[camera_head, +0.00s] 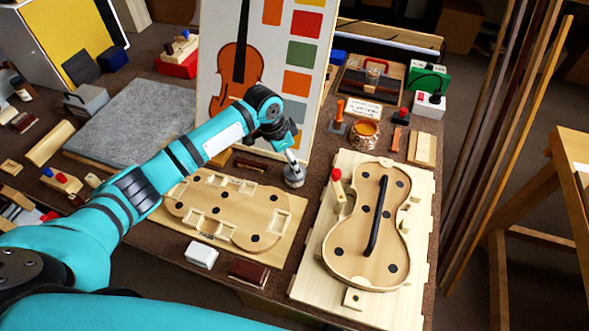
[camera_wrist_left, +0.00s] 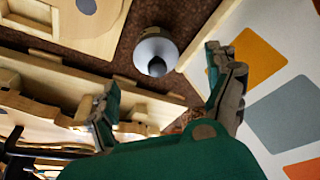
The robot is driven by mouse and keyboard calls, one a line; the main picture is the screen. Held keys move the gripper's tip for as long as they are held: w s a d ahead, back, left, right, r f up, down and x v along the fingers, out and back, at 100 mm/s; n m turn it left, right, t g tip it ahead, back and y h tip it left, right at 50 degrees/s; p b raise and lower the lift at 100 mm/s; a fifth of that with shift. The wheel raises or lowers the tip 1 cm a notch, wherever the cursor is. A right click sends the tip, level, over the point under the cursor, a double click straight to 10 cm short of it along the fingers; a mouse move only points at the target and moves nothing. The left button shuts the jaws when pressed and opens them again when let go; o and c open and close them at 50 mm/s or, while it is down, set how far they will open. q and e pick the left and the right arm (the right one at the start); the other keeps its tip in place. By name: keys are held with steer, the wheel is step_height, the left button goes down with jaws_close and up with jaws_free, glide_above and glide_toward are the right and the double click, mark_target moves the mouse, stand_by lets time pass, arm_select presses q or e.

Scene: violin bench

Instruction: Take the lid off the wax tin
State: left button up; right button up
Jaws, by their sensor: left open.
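A small round grey metal tin (camera_head: 294,176), which looks like the wax tin, stands on the bench beside the upright violin chart. In the left wrist view the tin (camera_wrist_left: 155,48) shows a pale rounded top with a dark spot at its centre. I cannot make out the seam between lid and body. My left gripper (camera_head: 289,148) is over the tin in the head view. In the left wrist view its fingers (camera_wrist_left: 163,68) are spread apart and empty, with the tin beyond the tips and between their lines. My right gripper is not in view.
The violin chart board (camera_head: 262,65) rises right behind the tin. A wooden mould board (camera_head: 230,215) lies left of it and a violin body on a work board (camera_head: 370,225) right. An amber-filled pot (camera_head: 365,134) stands further back. A white block (camera_head: 201,254) lies in front.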

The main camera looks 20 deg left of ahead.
arm_select(q)
steer(key=x, duration=0.3)
steer(key=shift+d+f, duration=0.35)
steer(key=shift+f, duration=0.25)
steer(key=shift+c, duration=1.4)
steer(key=c, duration=0.7)
steer(key=shift+c, duration=0.5)
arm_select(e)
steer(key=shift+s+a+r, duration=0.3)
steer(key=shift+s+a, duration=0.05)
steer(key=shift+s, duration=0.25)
arm_select(q)
steer(key=shift+r, duration=0.1)
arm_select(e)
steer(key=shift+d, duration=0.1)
